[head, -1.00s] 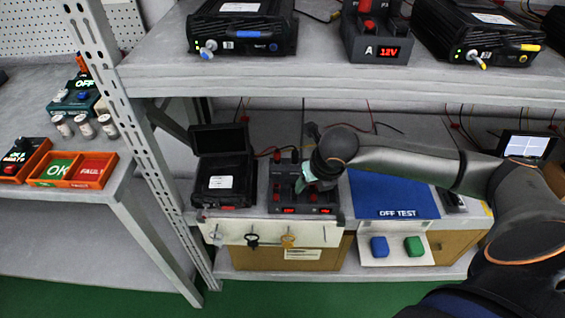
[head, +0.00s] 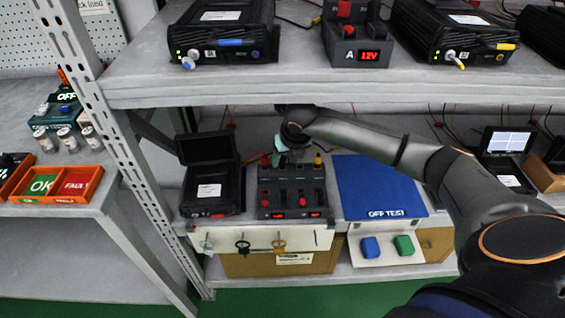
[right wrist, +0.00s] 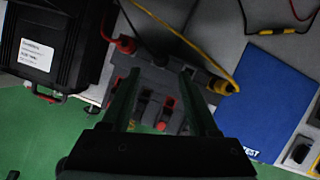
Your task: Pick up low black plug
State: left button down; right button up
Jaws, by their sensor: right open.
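My right gripper (head: 287,152) is open above the back edge of the low dark power unit (head: 292,190), which has red switches and lit red displays. In the right wrist view, its two fingers (right wrist: 160,78) stand apart over this unit (right wrist: 152,100), with no object clearly held between them. A red plug (right wrist: 125,45) and a yellow plug (right wrist: 222,87) sit at the unit's back edge, on either side of the fingers. A dark shape lies between these plugs, but I cannot tell if it is the black plug. My left gripper is out of view.
An open black case (head: 209,190) stands left of the unit, and a blue OFF TEST board (head: 380,188) lies to its right. The upper shelf (head: 300,82) overhangs the back. Black and tan rings hang on the white front panel (head: 210,240).

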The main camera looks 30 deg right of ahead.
aim_at(283, 158)
jog(key=shift+w+d+f, duration=0.2)
jog(key=shift+w+f, duration=0.8)
jog(key=shift+w, duration=0.25)
jog(key=shift+w+d+f, duration=0.1)
jog(key=shift+w+f, duration=0.1)
jog(key=shift+f, duration=0.25)
jog(key=shift+c, duration=0.4)
grip_shut()
